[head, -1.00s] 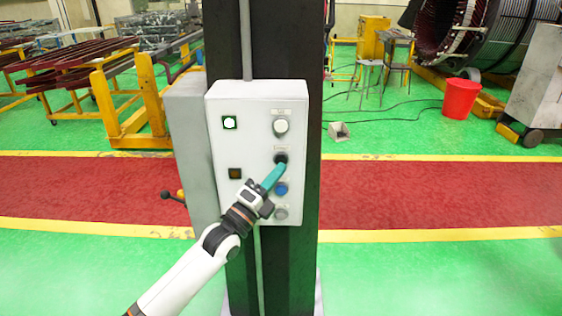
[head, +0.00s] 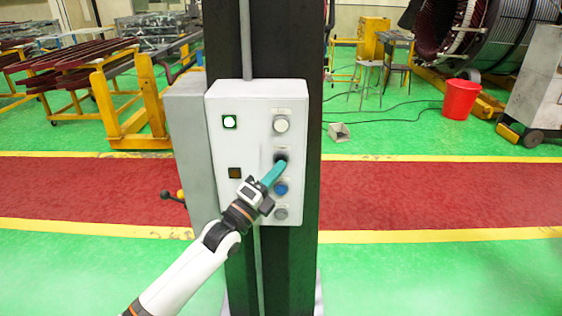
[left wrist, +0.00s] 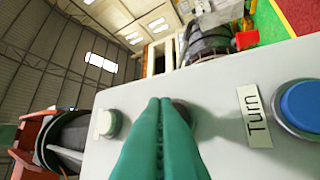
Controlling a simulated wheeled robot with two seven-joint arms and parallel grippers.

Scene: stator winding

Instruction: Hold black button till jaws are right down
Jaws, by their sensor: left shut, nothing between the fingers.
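The black button (head: 280,156) is on the white control box, second from the top in the right-hand column. My left gripper (head: 280,165) has its teal fingers shut together, with the tips at the button; they cover part of it. In the left wrist view the shut fingers (left wrist: 160,103) point at the panel and hide most of the dark button (left wrist: 182,108) behind them. I cannot tell how far the button is pushed in. The jaws named in the task cannot be made out. My right gripper is not in view.
The control box (head: 255,110) is fixed to a dark column (head: 285,50). A white button (head: 281,124) sits above the black one, a blue button (head: 281,188) and a grey one (head: 281,213) below. A green lamp (head: 229,122) is lit; an amber lamp (head: 235,173) looks dark.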

